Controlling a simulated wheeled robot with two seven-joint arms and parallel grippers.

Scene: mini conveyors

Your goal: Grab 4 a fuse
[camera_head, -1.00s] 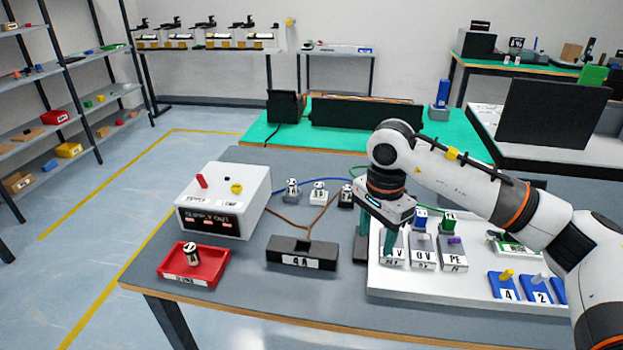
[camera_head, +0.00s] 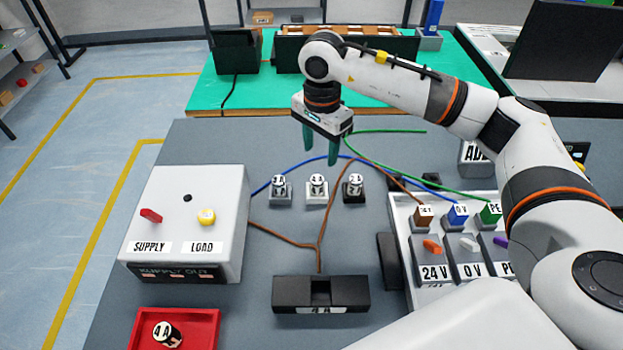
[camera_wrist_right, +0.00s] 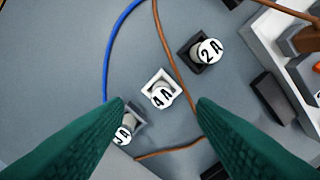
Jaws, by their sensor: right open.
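Three fuses stand upright in small stands on the grey table. The 4 A fuse (camera_head: 317,182) is in the middle, in a white stand; it also shows in the right wrist view (camera_wrist_right: 161,96). The 2 A fuse (camera_head: 354,182) is to its right in a black stand. Another fuse (camera_head: 280,184), its label unclear, is to its left in a grey stand. My right gripper (camera_head: 320,150) is open and empty above the fuses; in the wrist view its fingers lie either side of the 4 A fuse, apart from it. My left gripper is not in view.
A black holder marked 4 A (camera_head: 290,293) lies in front of the fuses. A red tray (camera_head: 208,328) holds another fuse marked 4 A (camera_head: 166,334). The white supply box (camera_head: 178,205) is at left, the terminal board (camera_head: 402,206) at right. Blue, brown and green wires cross the table.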

